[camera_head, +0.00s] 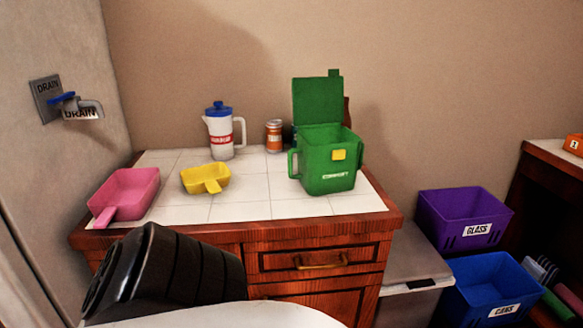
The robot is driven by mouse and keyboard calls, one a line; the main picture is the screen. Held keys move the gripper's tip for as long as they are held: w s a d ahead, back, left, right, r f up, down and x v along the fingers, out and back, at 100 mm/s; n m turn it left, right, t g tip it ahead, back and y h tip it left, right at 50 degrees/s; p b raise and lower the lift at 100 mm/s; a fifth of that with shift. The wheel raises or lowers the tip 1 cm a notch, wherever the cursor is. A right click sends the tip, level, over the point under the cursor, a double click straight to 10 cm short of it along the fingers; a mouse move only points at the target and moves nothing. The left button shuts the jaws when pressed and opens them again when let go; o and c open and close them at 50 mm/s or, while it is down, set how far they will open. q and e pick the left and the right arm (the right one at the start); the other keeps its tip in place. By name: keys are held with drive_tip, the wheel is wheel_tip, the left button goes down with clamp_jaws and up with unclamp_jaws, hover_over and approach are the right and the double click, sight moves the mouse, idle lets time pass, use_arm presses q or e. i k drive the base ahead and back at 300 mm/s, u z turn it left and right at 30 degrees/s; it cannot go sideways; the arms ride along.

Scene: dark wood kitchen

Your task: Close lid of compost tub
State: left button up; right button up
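The green compost tub (328,165) stands upright on the white tiled counter, right of its middle. It has side handles, a yellow patch and a white label on its front.
On the counter (290,209) are a pink scoop (128,190), a yellow scoop (205,178), a white jug (221,133) and an orange-brown jar (274,136). Purple (464,215) and blue (490,287) bins stand at right. Counter tiles before the tub are clear.

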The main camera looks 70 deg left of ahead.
sight(316, 100)
drive_tip(key=k, duration=0.15)
drive_tip(key=u, duration=1.3)
